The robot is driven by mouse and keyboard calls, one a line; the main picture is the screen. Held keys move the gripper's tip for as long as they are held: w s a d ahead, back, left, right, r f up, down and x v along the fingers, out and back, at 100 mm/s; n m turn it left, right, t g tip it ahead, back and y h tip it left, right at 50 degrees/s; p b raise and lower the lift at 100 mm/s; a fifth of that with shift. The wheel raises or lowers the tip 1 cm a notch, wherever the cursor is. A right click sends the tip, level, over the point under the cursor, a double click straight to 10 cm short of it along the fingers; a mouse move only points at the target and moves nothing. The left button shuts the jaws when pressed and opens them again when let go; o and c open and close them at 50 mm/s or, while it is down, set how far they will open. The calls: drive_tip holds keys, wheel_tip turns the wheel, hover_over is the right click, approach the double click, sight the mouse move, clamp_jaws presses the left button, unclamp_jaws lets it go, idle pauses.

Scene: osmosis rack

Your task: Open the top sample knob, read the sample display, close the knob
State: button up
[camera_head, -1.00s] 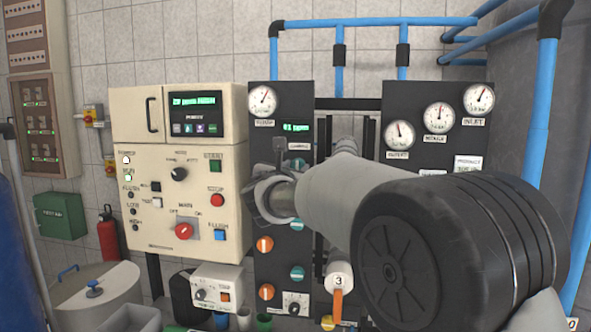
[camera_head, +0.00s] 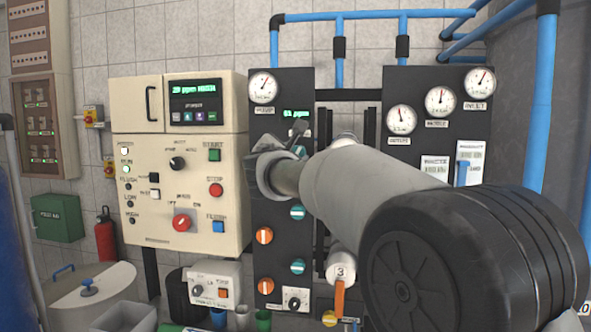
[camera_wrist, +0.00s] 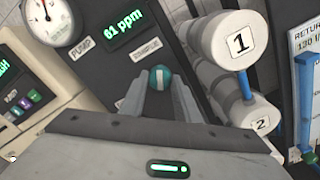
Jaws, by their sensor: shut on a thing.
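In the wrist view my gripper (camera_wrist: 160,90) has its two fingers on either side of a round teal knob (camera_wrist: 160,78) with a white stripe, shut on it. The knob sits on the dark panel just below the SAMPLE label (camera_wrist: 145,50). The green sample display (camera_wrist: 127,36) above it reads about 61 ppm. In the head view the display (camera_head: 296,113) is lit above my gripper (camera_head: 283,150), and my wrist and arm hide the top knob there.
More teal (camera_head: 297,212) and orange (camera_head: 264,236) knobs are below on the same panel. White cylinders numbered 1 (camera_wrist: 240,43) and 2 (camera_wrist: 262,122) stand close to the right of my gripper. A cream control box (camera_head: 185,165) is at the left.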

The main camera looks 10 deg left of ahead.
drive_tip(key=m+b, duration=0.9)
drive_tip(key=m, duration=0.3)
drive_tip(key=shift+f, duration=0.1)
drive_tip(key=shift+m+b, duration=0.3)
idle(0.3)
drive_tip(key=o, duration=1)
drive_tip(key=shift+o, duration=0.2)
drive_tip(key=s+d+b, duration=0.1)
drive_tip(key=s+b, duration=0.1)
drive_tip(key=s, duration=1.5)
drive_tip(key=shift+s+b, duration=0.2)
drive_tip(key=shift+b, duration=0.15)
